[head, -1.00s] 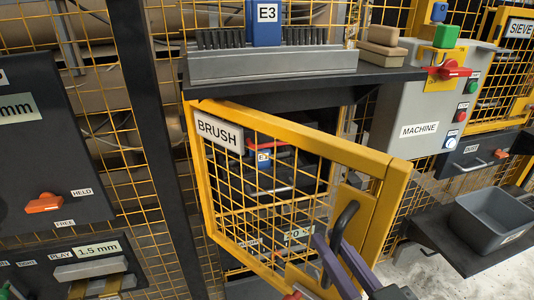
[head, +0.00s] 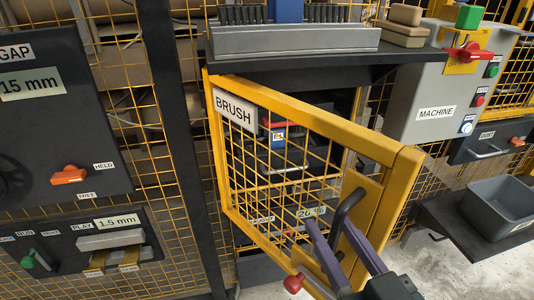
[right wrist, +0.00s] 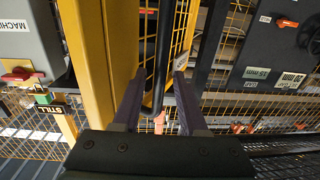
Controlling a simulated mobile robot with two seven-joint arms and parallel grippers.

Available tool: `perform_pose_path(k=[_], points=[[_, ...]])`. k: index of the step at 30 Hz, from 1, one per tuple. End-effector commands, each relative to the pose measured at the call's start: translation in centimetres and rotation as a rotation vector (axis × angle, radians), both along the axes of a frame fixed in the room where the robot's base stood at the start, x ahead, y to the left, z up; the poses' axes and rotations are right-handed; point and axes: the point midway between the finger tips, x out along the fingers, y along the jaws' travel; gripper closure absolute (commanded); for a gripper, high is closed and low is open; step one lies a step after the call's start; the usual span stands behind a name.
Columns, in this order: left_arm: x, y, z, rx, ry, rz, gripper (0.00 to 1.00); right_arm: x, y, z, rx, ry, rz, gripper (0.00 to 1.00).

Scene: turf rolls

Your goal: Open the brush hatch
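The brush hatch is a yellow-framed mesh door (head: 395,155) with a BRUSH label (head: 234,108). It is hinged at its left and stands swung out towards me, with the dark opening showing behind it. Its black bar handle (head: 348,208) is on the free edge at the right; it also shows in the right wrist view (right wrist: 161,55). My right gripper (head: 328,222) is at the handle. In the right wrist view its two purple fingers (right wrist: 160,85) stand apart on either side of the bar, with gaps visible. My left gripper is not in view.
A dark shelf (head: 330,62) with a brush (head: 295,38) juts out above the hatch. The grey machine box (head: 430,85) and a grey bin (head: 498,203) are at the right. Panels with an orange lever (head: 68,175) are at the left. A red knob (head: 293,284) shows at the hatch's lower edge.

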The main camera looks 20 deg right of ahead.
Motion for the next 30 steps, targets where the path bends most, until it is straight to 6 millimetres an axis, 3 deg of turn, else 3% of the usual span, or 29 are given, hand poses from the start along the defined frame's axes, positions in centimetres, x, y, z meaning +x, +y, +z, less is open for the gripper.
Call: perform_pose_path(k=[11,22,30], points=[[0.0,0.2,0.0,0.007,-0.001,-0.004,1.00,-0.8,0.0,0.0,0.000,0.001,-0.001,0.53],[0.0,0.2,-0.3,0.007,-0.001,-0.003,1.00,-7.7,0.7,-0.1,0.000,0.003,0.000,0.53],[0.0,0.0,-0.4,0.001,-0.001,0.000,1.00,-9.9,0.9,0.0,0.000,-0.001,0.000,0.53]])
